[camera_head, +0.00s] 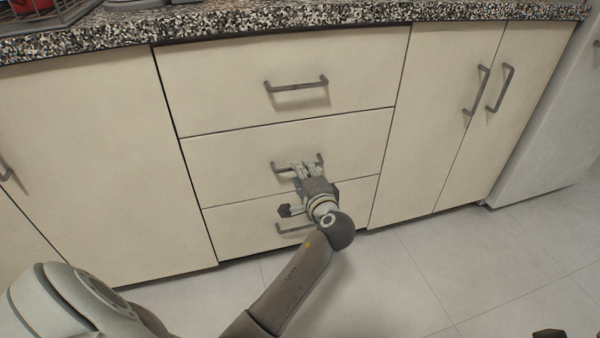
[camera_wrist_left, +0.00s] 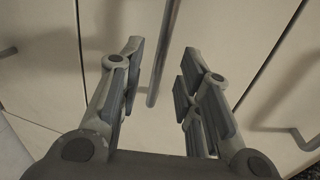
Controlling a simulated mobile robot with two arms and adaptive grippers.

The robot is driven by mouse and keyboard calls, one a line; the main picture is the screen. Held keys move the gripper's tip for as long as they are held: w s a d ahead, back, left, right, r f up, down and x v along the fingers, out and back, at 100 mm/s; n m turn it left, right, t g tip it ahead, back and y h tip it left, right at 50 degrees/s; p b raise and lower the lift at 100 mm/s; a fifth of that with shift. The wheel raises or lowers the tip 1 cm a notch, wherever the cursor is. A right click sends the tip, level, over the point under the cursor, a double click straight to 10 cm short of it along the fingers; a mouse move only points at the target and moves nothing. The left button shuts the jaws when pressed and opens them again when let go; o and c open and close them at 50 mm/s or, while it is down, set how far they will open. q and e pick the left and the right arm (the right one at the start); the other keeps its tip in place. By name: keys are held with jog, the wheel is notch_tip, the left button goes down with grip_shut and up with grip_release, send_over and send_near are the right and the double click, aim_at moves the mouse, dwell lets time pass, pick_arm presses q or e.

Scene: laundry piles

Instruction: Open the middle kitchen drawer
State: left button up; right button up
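The middle drawer (camera_head: 228,164) is a cream front in a stack of three, flush with its neighbours and closed. Its grey bar handle (camera_head: 280,169) is partly covered by my left gripper (camera_head: 304,165), which reaches it from below. In the left wrist view, my left gripper (camera_wrist_left: 161,52) has its fingers spread apart. The middle handle (camera_wrist_left: 160,62) runs between the fingers there, with visible gaps to both sides, so it is not clamped. My right gripper cannot be made out in either view.
The top drawer (camera_head: 285,65) and bottom drawer (camera_head: 240,230) are closed, each with a similar handle. Closed cabinet doors (camera_head: 440,130) stand to the right. A speckled countertop (camera_head: 300,17) runs above. Tiled floor (camera_head: 400,275) in front is clear.

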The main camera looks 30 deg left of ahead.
pick_arm(q)
jog(key=shift+b+x, duration=0.5)
jog(key=shift+x, duration=1.45)
jog(key=shift+f, duration=0.1)
grip_shut()
